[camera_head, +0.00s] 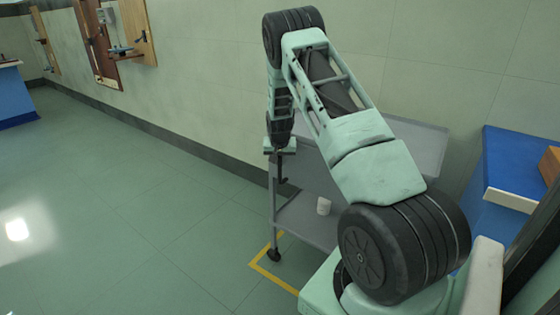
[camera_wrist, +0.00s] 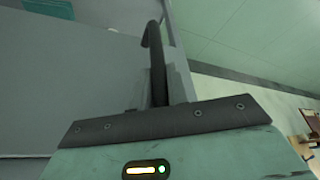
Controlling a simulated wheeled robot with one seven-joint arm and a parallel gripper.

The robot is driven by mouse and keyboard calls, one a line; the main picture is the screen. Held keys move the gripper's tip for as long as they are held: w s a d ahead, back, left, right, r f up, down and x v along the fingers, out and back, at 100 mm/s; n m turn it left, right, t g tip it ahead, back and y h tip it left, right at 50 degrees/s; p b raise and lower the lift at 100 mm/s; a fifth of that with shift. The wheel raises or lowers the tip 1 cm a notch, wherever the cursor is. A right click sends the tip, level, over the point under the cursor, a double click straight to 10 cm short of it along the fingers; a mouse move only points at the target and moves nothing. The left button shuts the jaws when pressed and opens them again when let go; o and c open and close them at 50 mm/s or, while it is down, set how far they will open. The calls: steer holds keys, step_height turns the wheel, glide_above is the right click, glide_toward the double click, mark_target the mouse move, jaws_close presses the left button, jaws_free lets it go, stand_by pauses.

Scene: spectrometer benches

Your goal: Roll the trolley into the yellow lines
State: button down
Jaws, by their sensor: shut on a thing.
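The grey trolley (camera_head: 302,222) stands by the wall, largely behind my arm. A white cup-like item (camera_head: 323,206) is on its lower shelf. My gripper (camera_head: 281,172) is at the trolley's left end, shut on what looks like its handle; the fingertips are small and partly hidden. In the wrist view a dark upright hooked bar (camera_wrist: 156,62) rises in front of my gripper (camera_wrist: 160,98), with the grey trolley surface (camera_wrist: 80,85) behind. A corner of the yellow lines (camera_head: 262,268) shows on the floor. The trolley's near left wheel is just inside that corner; the other wheels and lines are hidden.
A blue bench (camera_head: 505,170) with a wooden item on it stands to the right of the trolley. The wall runs close behind the trolley. Wooden wall boards (camera_head: 135,30) and another blue bench (camera_head: 12,95) are far left. The green floor at left is clear.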

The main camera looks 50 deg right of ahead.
steer(key=c, duration=1.4)
jaws_free()
steer(key=shift+s, duration=0.35)
steer(key=shift+o, duration=0.2)
steer(key=shift+r, duration=0.35)
steer(key=v, duration=1.6)
steer(key=shift+r, duration=0.35)
steer(key=shift+s+a, duration=0.1)
